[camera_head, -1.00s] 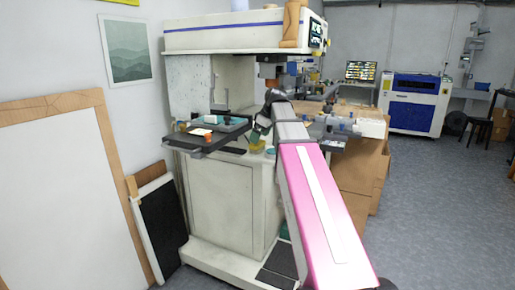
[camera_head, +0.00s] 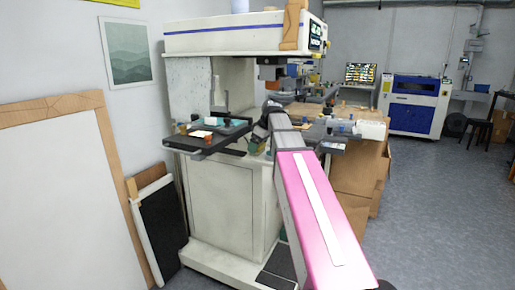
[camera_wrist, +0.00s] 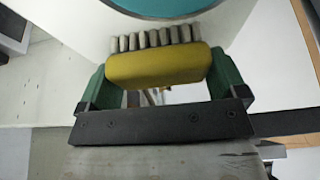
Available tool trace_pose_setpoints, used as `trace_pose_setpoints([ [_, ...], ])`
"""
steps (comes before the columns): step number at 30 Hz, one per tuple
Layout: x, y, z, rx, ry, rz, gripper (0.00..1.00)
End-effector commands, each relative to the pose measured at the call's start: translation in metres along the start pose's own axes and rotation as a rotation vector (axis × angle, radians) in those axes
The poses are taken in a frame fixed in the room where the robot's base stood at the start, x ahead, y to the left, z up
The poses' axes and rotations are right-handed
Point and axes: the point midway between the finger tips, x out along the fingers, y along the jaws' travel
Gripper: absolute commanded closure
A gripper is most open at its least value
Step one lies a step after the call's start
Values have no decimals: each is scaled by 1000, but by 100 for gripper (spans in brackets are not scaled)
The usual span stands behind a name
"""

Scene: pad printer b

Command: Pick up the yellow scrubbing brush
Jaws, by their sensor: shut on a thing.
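The yellow scrubbing brush (camera_wrist: 158,64) shows in the wrist view as a rounded yellow block with a row of pale grey bristle tufts along its upper side. My gripper (camera_wrist: 158,80) is shut on the brush, with one green finger at each end of the yellow block. In the head view my gripper is beside the pad printer's front ledge, mostly hidden behind my own arm. The brush cannot be made out clearly in the head view.
The pad printer (camera_head: 228,205) stands ahead, with a dark tray (camera_head: 207,143) holding small items. A teal round thing (camera_wrist: 165,5) lies just beyond the bristles in the wrist view. Cardboard boxes (camera_head: 352,190) stand to the right.

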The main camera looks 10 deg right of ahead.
Motion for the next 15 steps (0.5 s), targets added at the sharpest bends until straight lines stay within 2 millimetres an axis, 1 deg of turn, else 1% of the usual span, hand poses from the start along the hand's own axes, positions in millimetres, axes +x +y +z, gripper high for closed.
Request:
trace_pose_setpoints([
  [5,-14,1,-6,0,1,1,33],
  [15,-66,1,-28,0,1,2,33],
])
